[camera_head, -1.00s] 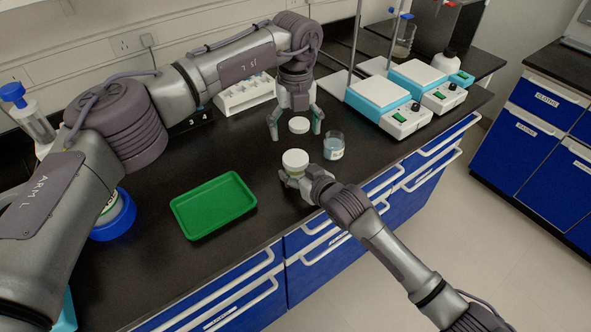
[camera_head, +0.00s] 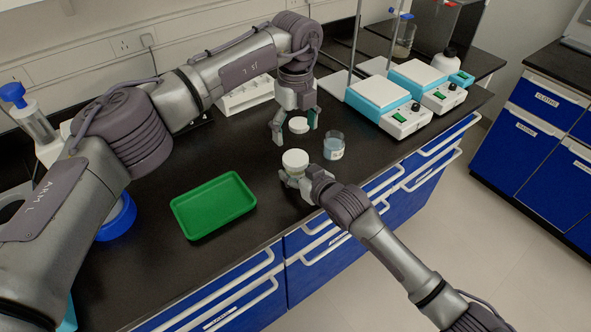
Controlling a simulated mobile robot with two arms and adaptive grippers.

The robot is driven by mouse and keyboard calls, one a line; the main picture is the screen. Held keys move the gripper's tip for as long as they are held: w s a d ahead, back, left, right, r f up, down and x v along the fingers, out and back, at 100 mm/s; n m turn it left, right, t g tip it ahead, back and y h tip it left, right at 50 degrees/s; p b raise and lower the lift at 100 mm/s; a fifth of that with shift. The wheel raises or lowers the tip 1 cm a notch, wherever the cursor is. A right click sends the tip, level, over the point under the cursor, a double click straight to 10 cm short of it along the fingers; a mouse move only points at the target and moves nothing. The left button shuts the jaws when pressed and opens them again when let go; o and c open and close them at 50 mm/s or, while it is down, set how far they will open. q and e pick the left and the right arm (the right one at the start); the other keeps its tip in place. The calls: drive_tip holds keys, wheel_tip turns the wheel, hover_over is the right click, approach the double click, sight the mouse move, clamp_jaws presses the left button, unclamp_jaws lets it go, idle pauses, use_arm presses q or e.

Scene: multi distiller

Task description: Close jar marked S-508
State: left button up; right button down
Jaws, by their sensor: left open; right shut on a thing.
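A small jar with a white top (camera_head: 295,159) stands upright near the bench's front edge. My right gripper (camera_head: 293,173) is shut on it from the front right. A white round lid-like piece (camera_head: 299,125) lies behind it on the black bench. My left gripper (camera_head: 294,132) points down with open fingers on either side of this piece. I cannot tell whether the fingers touch it. The marking on the jar cannot be read, and my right gripper hides part of its body.
A glass beaker with bluish liquid (camera_head: 334,147) stands close to the right of both grippers. A green tray (camera_head: 213,205) lies at left. A white rack (camera_head: 245,95) and two hotplates (camera_head: 378,96) (camera_head: 427,85) stand behind. Bare bench lies between tray and rack.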

sight(296, 158)
use_arm(q)
drive_tip(key=shift+f, duration=4)
